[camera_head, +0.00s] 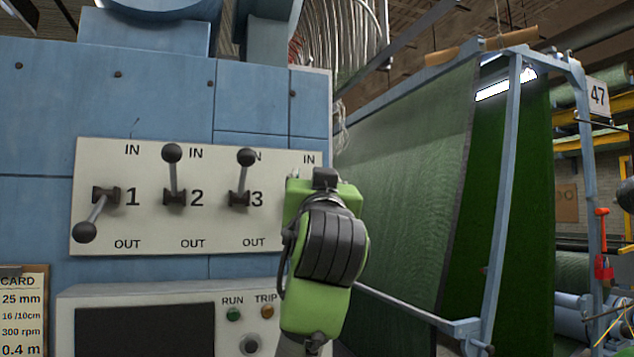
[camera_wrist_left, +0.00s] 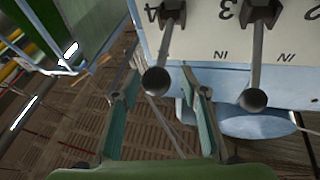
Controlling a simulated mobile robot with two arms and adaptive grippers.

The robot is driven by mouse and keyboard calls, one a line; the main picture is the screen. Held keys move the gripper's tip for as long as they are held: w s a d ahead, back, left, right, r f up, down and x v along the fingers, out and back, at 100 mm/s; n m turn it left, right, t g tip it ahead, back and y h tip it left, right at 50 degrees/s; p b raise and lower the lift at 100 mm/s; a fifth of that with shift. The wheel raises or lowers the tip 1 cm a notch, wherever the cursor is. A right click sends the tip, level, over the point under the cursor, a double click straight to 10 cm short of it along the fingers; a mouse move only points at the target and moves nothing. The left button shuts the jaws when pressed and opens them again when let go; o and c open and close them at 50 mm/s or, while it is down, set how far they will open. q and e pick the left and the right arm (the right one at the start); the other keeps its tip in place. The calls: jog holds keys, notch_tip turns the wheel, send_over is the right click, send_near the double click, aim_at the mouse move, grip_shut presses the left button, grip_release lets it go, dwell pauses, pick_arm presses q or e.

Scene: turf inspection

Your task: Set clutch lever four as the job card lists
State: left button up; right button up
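Clutch lever four (camera_wrist_left: 168,45) shows in the left wrist view, where the panel appears upside down. Its dark ball knob points toward the IN side. My left gripper (camera_wrist_left: 161,80) is open, with its green-and-dark fingers apart on either side of that knob. Gaps show on both sides, and I cannot tell how deep the knob sits between the fingers. In the head view my green left wrist covers lever four and its number. The job card (camera_head: 22,313) is cut off at the lower left; no clutch settings are readable on it. My right gripper is not in view.
On the clutch panel (camera_head: 146,220), lever one (camera_head: 96,212) is down at OUT; lever two (camera_head: 173,172) and lever three (camera_head: 243,175) are up at IN. Lever three stands close beside my left gripper. A console (camera_head: 180,292) juts out below. Green turf (camera_head: 420,165) hangs to the right.

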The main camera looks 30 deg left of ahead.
pick_arm(q)
jog(key=shift+s, duration=0.1)
jog(key=shift+d+f, duration=0.15)
jog(key=v, duration=1.1)
jog(key=shift+s, duration=0.4)
jog(key=shift+f, duration=0.1)
